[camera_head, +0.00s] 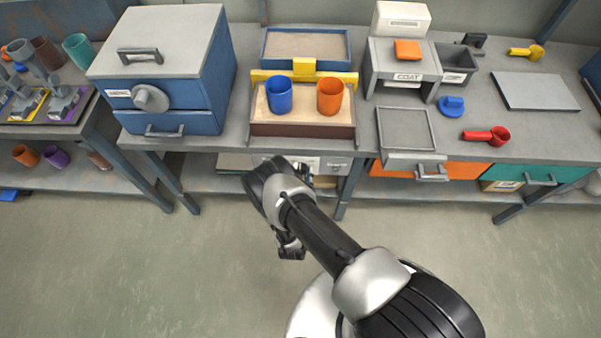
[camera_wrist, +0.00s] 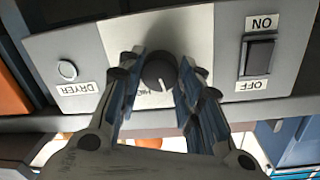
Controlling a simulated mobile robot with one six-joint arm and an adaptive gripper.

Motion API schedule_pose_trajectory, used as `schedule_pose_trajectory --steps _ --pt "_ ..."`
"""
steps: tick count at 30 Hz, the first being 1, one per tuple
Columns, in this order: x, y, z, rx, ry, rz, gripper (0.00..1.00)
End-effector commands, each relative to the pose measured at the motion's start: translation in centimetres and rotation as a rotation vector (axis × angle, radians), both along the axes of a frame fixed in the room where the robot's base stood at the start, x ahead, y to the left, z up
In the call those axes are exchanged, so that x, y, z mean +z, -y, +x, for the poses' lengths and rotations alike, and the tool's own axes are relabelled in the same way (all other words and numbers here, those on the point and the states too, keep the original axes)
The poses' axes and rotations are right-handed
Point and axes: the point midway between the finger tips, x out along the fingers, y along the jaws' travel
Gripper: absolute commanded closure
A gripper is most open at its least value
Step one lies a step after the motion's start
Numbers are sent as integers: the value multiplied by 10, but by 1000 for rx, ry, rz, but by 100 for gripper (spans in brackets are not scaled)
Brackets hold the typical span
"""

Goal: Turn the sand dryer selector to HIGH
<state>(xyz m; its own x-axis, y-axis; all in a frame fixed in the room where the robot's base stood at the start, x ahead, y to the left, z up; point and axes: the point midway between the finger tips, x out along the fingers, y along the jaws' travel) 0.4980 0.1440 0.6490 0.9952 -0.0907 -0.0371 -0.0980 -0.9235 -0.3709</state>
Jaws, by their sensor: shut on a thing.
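The dryer's selector is a round dark knob (camera_wrist: 159,71) on a pale plate of the grey control panel (camera_wrist: 215,22), seen upside down in the wrist view. My gripper (camera_wrist: 159,82) has its two blue-padded fingers on either side of the knob and is shut on it. Part of a label shows beside the knob, mostly covered, and I cannot read the setting. In the head view, my gripper (camera_head: 304,172) is at the panel under the bench's front edge, largely hidden by my arm; the knob is hidden there.
A black rocker switch (camera_wrist: 258,54) marked ON and OFF is on the same panel, beside my fingers. A round button (camera_wrist: 67,70) is on the other side. Above, a sand tray (camera_head: 302,131) holds a blue cup (camera_head: 279,95) and an orange cup (camera_head: 330,97).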

Motion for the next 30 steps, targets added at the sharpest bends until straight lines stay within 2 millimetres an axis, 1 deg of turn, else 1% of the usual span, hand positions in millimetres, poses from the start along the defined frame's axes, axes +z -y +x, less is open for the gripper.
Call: schedule_pose_trajectory --steps 18,24,30 --pt "2 1 0 0 18 583 91" --pt "1 2 -1 0 23 751 91" --pt "1 2 0 1 29 883 91"
